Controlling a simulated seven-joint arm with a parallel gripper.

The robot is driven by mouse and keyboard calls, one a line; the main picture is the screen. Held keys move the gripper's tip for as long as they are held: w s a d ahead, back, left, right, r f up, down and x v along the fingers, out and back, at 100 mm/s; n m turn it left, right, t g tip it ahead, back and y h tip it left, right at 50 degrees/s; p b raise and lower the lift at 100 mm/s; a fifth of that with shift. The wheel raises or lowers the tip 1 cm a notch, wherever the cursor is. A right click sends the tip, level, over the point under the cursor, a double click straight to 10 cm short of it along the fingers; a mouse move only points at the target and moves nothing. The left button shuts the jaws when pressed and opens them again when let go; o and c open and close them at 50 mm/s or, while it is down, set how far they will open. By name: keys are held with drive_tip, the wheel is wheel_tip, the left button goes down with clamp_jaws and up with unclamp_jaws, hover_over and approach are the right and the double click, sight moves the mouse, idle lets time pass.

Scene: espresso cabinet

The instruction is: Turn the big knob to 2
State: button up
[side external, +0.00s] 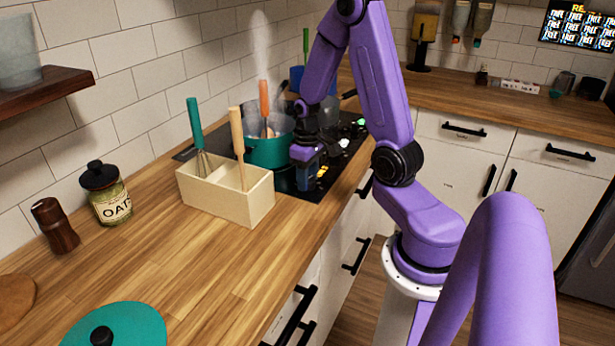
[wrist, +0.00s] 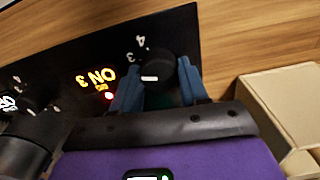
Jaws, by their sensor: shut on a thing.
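A round black knob (wrist: 156,64) with a white mark on it sits on the black cooktop panel in the wrist view. White figures, including a 4 and a 3, are printed beside it. My gripper (wrist: 160,82) has one blue finger on each side of the knob and is shut on it. An orange display (wrist: 97,78) reading ON and 3 glows to the left of the knob, with a red light. In the side external view my gripper (side external: 306,178) is down at the cooktop's near end and hides the knob.
A teal pot (side external: 268,150) with an orange-handled utensil steams on the cooktop behind my gripper. A light wooden utensil box (side external: 226,196) stands close to its left; its corner also shows in the wrist view (wrist: 285,100). Other knobs (wrist: 25,118) lie along the panel.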

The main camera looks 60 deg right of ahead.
drive_tip(key=n, duration=0.4)
drive_tip(key=shift+n, duration=0.4)
idle(0.4)
drive_tip(key=o, duration=1.1)
drive_tip(key=shift+c, duration=0.2)
drive_tip(key=shift+r, duration=0.1)
wheel_tip(320, 180, up, 17)
drive_tip(key=shift+r, duration=0.15)
